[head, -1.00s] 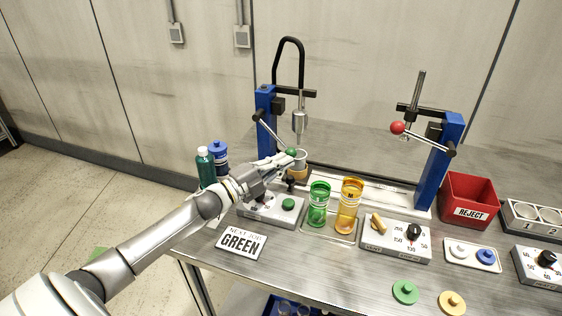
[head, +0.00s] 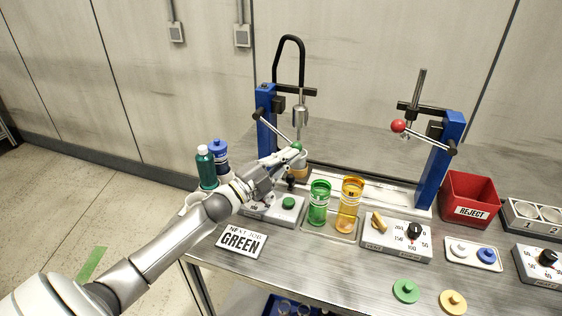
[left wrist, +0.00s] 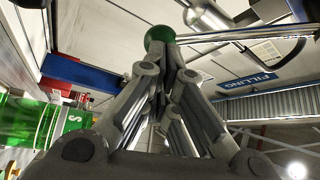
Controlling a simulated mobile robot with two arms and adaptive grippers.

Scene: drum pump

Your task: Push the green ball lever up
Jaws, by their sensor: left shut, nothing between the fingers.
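The green ball (head: 296,145) sits at the end of a metal lever (head: 273,130) on the left blue post (head: 266,112). The lever slopes down to the right toward the ball. My left gripper (head: 289,157) is shut and empty, with its fingertips just below the ball. In the left wrist view the green ball (left wrist: 159,38) is right at the tips of my shut fingers (left wrist: 165,62); they look in contact or very close. The lever rod (left wrist: 240,34) runs off to the right there. My right gripper is not in view.
A green tumbler (head: 318,203) and an amber tumbler (head: 349,204) stand right of my left gripper. A grey control box (head: 272,209) lies under it. Bottles (head: 206,166) stand to the left. A second post holds a red ball lever (head: 398,126).

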